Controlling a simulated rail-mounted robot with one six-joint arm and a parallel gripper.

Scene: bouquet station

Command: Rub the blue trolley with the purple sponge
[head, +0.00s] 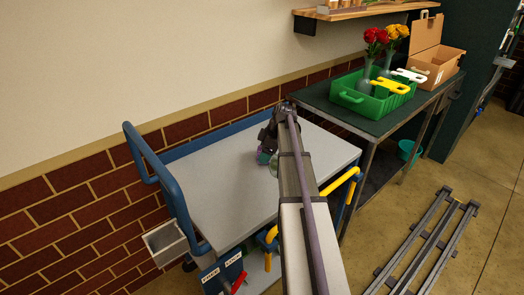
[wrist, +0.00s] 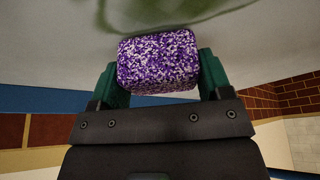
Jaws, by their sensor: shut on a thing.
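The purple sponge (wrist: 158,62), speckled with white, is held between the green fingers of my gripper (wrist: 158,80) in the wrist view. In the head view, my gripper (head: 265,157) is low over the pale top of the blue trolley (head: 218,190), near its back edge, and my arm hides much of it and of the sponge. A greenish smear (wrist: 165,12) shows on the pale surface just beyond the sponge in the wrist view. I cannot tell whether the sponge touches the surface.
A green table (head: 320,98) stands right of the trolley, with a green crate (head: 352,100) of flowers and a cardboard box (head: 432,62). The trolley's blue handle (head: 150,165) rises at its left end. A brick wall (head: 75,210) runs behind. Rails (head: 425,240) lie on the floor at right.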

